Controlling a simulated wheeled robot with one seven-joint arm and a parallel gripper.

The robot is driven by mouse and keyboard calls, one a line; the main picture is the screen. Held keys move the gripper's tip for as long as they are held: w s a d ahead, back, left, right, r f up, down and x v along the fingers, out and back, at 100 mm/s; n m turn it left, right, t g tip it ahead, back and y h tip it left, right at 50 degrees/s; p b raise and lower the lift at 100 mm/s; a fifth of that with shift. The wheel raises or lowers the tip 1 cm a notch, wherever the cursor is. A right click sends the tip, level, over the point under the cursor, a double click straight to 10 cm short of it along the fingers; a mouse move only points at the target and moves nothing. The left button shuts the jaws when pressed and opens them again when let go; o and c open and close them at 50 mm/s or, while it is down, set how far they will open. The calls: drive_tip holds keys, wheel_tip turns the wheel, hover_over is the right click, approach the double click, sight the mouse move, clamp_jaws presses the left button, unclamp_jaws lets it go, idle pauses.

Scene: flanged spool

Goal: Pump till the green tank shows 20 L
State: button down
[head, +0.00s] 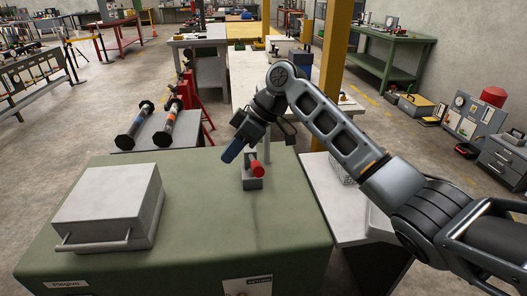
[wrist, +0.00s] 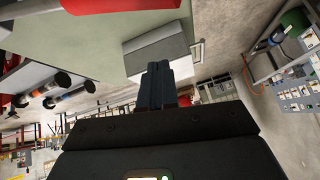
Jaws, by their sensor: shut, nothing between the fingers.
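A small pump-like fitting with a grey base (head: 252,183), an upright post and a red grip (head: 257,170) stands on the green bench top (head: 215,205). My gripper (head: 231,154) has blue fingers and is shut and empty, just left of the post and above the bench. In the wrist view the closed fingers (wrist: 158,68) point toward the grey box. A large red cylinder (wrist: 120,4) crosses the top edge there, apart from the fingers; it looks like the red grip. I cannot make out a tank reading in either view.
A pale grey box (head: 108,205) with a bar handle sits at the bench's left; it also shows in the wrist view (wrist: 158,50). Two dark-flanged spools (head: 170,122) lie on a stand behind. A white side table (head: 345,205) stands right. The bench's middle front is clear.

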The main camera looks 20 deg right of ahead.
sight(257, 163)
drive_tip(key=w+d+r+n+g+h+b, duration=0.1)
drive_tip(key=d+r+g+h, duration=0.1)
drive_tip(key=d+r, duration=0.9)
drive_tip(key=shift+d+r+n+h, duration=0.35)
drive_tip(key=shift+d+n+h, duration=0.05)
drive_tip(key=shift+d, duration=0.45)
drive_tip(key=shift+f, duration=0.1)
drive_tip(key=p+x, duration=0.1)
drive_tip(key=x, duration=0.3)
drive_tip(key=s+x, duration=0.1)
drive_tip(key=x, duration=0.4)
drive_tip(key=p+x, duration=0.1)
drive_tip(key=x, duration=0.3)
drive_tip(key=shift+s+f+p, duration=0.25)
drive_tip(key=shift+s+p, duration=0.05)
drive_tip(key=shift+f, duration=0.1)
